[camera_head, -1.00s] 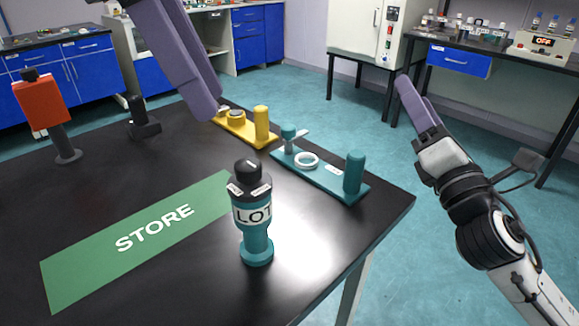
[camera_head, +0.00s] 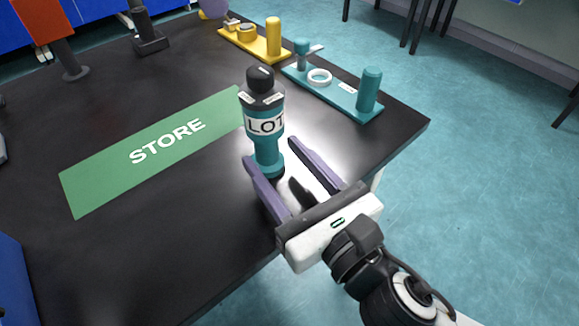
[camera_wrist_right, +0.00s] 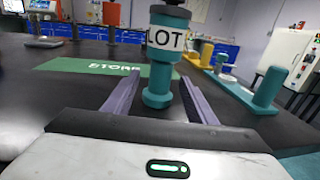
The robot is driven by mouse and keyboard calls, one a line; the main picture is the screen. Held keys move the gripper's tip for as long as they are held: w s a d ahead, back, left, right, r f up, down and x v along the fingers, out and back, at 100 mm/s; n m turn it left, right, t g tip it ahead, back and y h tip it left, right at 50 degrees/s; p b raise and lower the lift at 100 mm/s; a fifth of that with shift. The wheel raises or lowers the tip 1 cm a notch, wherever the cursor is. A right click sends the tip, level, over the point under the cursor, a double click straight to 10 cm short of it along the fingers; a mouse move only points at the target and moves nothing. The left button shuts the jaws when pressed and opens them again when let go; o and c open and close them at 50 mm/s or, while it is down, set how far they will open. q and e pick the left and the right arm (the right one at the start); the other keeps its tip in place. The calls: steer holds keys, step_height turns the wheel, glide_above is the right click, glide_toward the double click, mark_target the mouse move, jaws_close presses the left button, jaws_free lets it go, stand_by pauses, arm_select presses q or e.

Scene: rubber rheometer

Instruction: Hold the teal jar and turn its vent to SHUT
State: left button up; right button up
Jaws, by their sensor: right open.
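The teal jar (camera_head: 268,153) stands upright on the black table, with a white LOT label and a black top (camera_head: 261,80). Small white tags sit on its dark shoulder, too small to read, so I cannot tell the vent's setting. My right gripper (camera_head: 271,150) is open, with its purple fingers pointing at the jar's lower part, one towards each side. In the right wrist view the jar (camera_wrist_right: 159,72) stands centred between the fingers, with gaps showing; its top is cut off.
A green STORE mat (camera_head: 95,185) lies left of the jar. Behind the jar are a teal fixture (camera_head: 335,95) with posts and a ring, and a yellow fixture (camera_head: 250,42). A red block on a stand (camera_head: 42,20) is at far left. The table's front left is clear.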

mark_target(254, 131)
steer(key=x, duration=0.8)
